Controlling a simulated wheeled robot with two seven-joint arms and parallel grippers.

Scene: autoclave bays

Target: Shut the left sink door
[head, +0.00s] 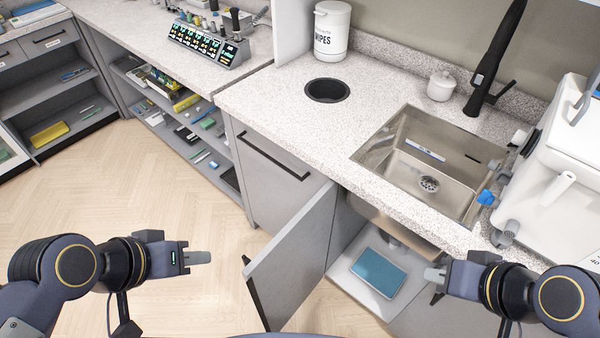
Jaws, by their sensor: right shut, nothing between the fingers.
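The left sink door (292,258) is a grey panel under the sink counter. It stands swung open, sticking out over the floor, with a dark bar handle (256,295) on its near edge. My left gripper (204,257) is to the left of the door, apart from it, with its fingers pointing right; I cannot tell whether they are open. My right gripper (431,273) is shut and empty at the right side of the cabinet opening, its fingertips pointing left, close to another dark handle (437,296).
The open cabinet holds a blue flat item (378,271) on its base. Above are the speckled counter (290,115), the steel sink (430,165) and a black tap (490,65). A white machine (560,170) stands at the right. The wooden floor (160,190) at left is clear.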

